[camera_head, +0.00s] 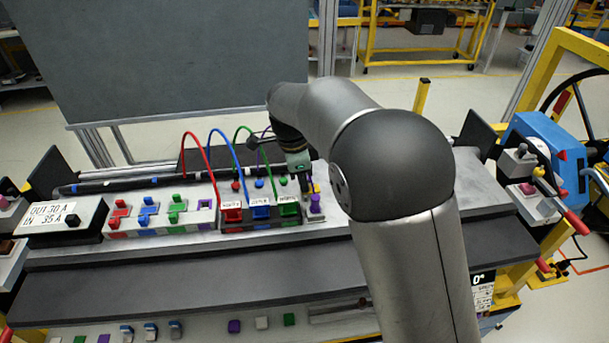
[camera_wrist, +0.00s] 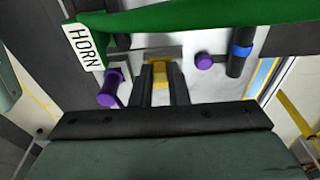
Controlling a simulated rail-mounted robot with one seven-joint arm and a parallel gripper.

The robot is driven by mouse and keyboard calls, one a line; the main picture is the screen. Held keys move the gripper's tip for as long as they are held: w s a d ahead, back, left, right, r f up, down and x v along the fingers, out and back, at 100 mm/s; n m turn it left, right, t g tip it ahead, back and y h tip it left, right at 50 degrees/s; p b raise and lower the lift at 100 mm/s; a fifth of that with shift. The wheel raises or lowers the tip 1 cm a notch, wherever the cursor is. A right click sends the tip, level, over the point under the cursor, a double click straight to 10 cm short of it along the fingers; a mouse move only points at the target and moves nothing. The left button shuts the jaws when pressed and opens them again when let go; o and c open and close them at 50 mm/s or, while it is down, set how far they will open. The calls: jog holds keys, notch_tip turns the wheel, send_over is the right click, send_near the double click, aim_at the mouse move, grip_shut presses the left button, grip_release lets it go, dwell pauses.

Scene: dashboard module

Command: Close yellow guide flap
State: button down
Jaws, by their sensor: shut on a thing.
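The yellow guide flap (camera_wrist: 160,70) shows in the wrist view as a small yellow piece between the two dark fingers of my gripper (camera_wrist: 160,86). My gripper is shut on it. The fingers hide its sides, and I cannot tell the flap's angle. In the head view, a small bit of yellow (camera_head: 317,187) shows beside my gripper (camera_head: 305,183), at the right end of the row of connectors. My arm hides much of the area to the right.
A green cable with a HORN label (camera_wrist: 83,47) crosses close above the fingers in the wrist view. Purple parts (camera_wrist: 110,88) stand on both sides. Red (camera_head: 195,158), blue (camera_head: 228,150) and green cables arch left of my gripper. A grey panel (camera_head: 190,50) stands behind.

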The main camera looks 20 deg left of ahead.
dwell(0.4)
jog(key=c, duration=1.4)
grip_release()
notch_tip(320, 180, up, 17)
jog(key=s+a+b, duration=0.1)
jog(key=a, duration=0.1)
jog(key=shift+s+a, duration=0.15)
jog(key=shift+a, duration=0.15)
jog(key=shift+r, duration=0.1)
jog(key=s+d+f+n+y, duration=0.1)
jog(key=s+d+f+n, duration=0.15)
jog(key=d, duration=0.95)
jog(key=s+d+f+n, duration=0.2)
jog(key=s+d+n, duration=0.15)
jog(key=d, duration=0.85)
jog(key=s+d+f+n, duration=0.3)
jog(key=s+d+f, duration=0.2)
jog(key=s, duration=0.3)
jog(key=s+d+f+n, duration=0.3)
jog(key=s+d+f, duration=0.3)
jog(key=s+f, duration=0.1)
jog(key=shift+s+d+n+y, duration=0.3)
jog(key=shift+s, duration=0.5)
